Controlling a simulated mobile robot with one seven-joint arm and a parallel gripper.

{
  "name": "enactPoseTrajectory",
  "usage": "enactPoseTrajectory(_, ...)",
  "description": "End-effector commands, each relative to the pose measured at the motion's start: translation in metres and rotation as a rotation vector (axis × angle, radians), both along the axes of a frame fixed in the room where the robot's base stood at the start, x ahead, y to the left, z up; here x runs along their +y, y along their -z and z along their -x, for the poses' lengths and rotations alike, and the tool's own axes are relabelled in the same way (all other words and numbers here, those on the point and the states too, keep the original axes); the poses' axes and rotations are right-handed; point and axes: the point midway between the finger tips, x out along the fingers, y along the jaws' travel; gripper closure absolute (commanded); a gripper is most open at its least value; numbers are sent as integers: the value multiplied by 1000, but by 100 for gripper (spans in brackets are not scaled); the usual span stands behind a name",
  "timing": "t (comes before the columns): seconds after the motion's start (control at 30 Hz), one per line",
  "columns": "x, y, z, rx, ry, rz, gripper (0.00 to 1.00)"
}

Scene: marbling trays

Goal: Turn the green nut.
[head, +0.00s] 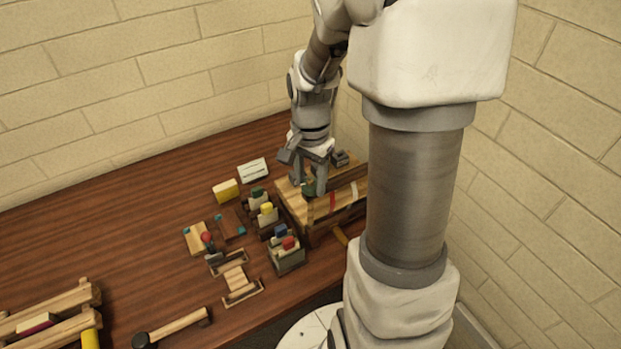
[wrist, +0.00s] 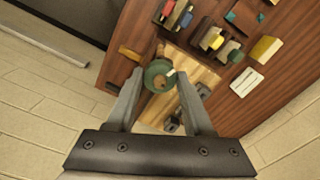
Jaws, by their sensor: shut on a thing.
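The green nut (wrist: 153,70) is a round green ring with a pale mark on its top. It sits over the wooden bench block (head: 289,199) at the right of the table. My gripper (wrist: 158,84) is shut on the green nut, with one finger on each side of it. In the head view the nut (head: 309,188) is small and partly hidden by my gripper's fingers.
Several small holders with coloured blocks, one with a red block (head: 288,243), stand just left of the bench block. A yellow block (head: 226,189) and a white card (head: 252,170) lie behind them. A mallet (head: 172,328) lies at the front. The table's left middle is clear.

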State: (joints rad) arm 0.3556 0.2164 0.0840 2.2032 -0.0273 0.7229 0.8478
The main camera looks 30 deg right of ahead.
Motion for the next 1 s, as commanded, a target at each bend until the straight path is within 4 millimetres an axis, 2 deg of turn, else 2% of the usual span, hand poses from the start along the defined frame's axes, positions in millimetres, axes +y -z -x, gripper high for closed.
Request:
enactPoseTrajectory(0.03, 0, 0, 0, 0, 0, 0, 96)
enactPoseTrajectory(0.07, 0, 0, 0, 0, 0, 0, 100)
enactPoseTrajectory(0.43, 1, 1, 0, -1, 67, 0, 100)
enactPoseTrajectory(1.0, 0, 0, 0, 1, 462, 1, 100)
